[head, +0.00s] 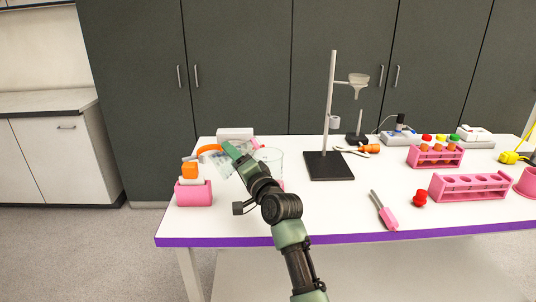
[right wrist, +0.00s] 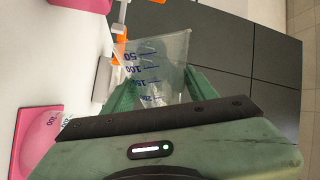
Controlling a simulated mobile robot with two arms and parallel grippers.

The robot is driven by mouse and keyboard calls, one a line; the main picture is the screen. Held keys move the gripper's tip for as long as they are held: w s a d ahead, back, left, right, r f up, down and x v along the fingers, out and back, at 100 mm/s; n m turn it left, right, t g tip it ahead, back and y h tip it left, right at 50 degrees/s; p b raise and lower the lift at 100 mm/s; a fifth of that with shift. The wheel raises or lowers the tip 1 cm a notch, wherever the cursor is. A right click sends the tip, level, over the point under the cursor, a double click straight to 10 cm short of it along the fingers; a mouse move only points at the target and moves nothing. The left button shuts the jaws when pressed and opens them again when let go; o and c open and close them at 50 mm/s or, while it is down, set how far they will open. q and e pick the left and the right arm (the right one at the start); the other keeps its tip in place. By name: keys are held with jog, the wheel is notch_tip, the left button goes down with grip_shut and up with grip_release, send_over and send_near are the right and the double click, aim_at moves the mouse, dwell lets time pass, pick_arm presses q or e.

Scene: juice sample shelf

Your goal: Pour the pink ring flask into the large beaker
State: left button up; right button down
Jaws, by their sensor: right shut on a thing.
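My right gripper (head: 234,151) is shut on the pink ring flask, a clear tapered vessel with blue volume marks (head: 217,165). The flask is tilted, its wide end to the left and a pink ring (head: 257,144) showing right of the gripper. The right wrist view shows the flask's marked wall (right wrist: 158,65) between the jaws (right wrist: 165,92); its neck is hidden there. The large clear beaker (head: 272,158) stands upright just right of the gripper, with the pink ring close to its rim; pink shows low at its side. Whether liquid is flowing cannot be seen. My left gripper is not in view.
A pink holder (head: 194,193) with an orange-topped item stands left. A white box (head: 235,134) is behind. A ring stand (head: 328,166) with a funnel is right of the beaker. Pink racks (head: 470,187) stand further right.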

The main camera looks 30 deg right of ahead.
aim_at(239, 148)
jog(key=shift+r+m, duration=0.4)
jog(key=shift+m, duration=0.1)
jog(key=shift+d+r+m+p, duration=0.6)
jog(key=shift+m+p, duration=0.4)
jog(key=shift+p, duration=0.3)
dwell(0.5)
jog(key=shift+r+m+h+p, duration=0.3)
jog(key=shift+r+m+p, duration=0.5)
jog(key=shift+p, duration=0.5)
dwell(1.8)
jog(key=shift+s+d+f+m, duration=0.1)
jog(key=shift+f+m, duration=0.15)
jog(key=shift+m, duration=0.35)
dwell(0.9)
